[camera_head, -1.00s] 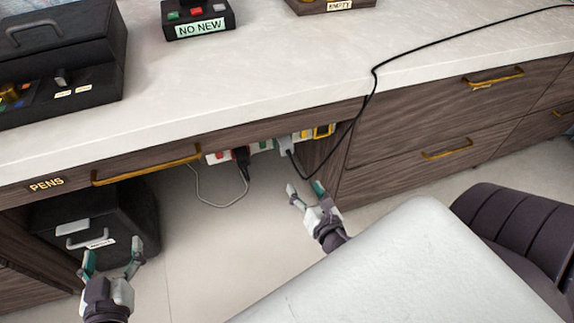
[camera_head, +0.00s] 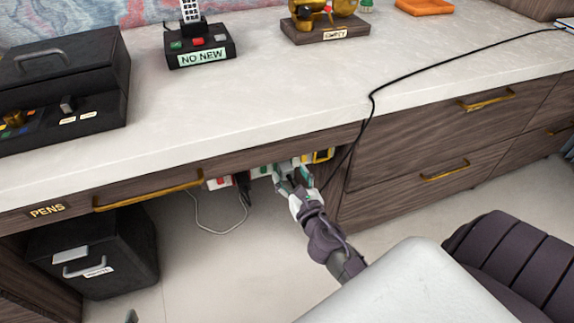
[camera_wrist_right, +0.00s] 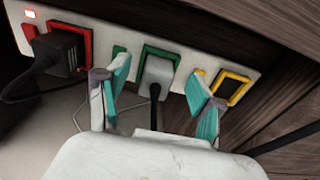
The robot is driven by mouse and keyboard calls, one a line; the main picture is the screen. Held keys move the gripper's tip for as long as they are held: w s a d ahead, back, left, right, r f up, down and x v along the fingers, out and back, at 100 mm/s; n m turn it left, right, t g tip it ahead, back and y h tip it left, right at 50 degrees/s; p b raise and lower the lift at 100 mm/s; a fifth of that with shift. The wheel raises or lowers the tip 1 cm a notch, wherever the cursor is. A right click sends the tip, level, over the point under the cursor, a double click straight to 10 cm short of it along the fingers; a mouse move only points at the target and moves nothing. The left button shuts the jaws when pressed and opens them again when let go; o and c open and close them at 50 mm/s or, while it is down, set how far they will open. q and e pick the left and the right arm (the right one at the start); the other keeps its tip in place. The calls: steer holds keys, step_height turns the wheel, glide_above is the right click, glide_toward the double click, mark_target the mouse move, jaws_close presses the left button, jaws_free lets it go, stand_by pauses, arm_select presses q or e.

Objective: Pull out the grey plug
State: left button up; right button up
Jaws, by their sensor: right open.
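The grey plug (camera_wrist_right: 157,76) sits in the green-framed socket (camera_wrist_right: 149,50) of the white power strip (camera_wrist_right: 108,36) in the right wrist view, its dark cord hanging down. My right gripper (camera_wrist_right: 160,90) is open, with one teal-padded finger to each side of the plug and visible gaps between. In the head view my right gripper (camera_head: 291,176) reaches under the desk edge and mostly hides the plug. Only a fingertip of my left gripper (camera_head: 131,316) shows at the bottom edge; its opening cannot be seen.
A black plug (camera_wrist_right: 62,52) sits in the red-framed socket on the left. An empty yellow-framed socket (camera_wrist_right: 232,90) is on the right. The desk edge (camera_head: 230,160) overhangs the strip. A black bin-like box (camera_head: 95,250) stands lower left.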

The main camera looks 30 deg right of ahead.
mark_target(288, 171)
steer(key=shift+x, duration=1.65)
arm_select(q)
steer(key=shift+s, duration=0.1)
arm_select(e)
jaws_close()
steer(key=shift+s, duration=0.1)
steer(key=shift+v, duration=1.5)
arm_select(q)
steer(key=shift+w+d+r+t+b, duration=0.2)
steer(key=shift+w+r+t, duration=0.25)
steer(key=shift+w+r, duration=0.05)
steer(key=shift+w+d+r+t+b, duration=0.15)
steer(key=shift+w+d+r+t, duration=0.05)
steer(key=shift+w+r+t, duration=0.3)
arm_select(e)
steer(key=shift+v, duration=1)
arm_select(q)
steer(key=shift+h, duration=0.3)
arm_select(e)
steer(key=shift+f, duration=0.15)
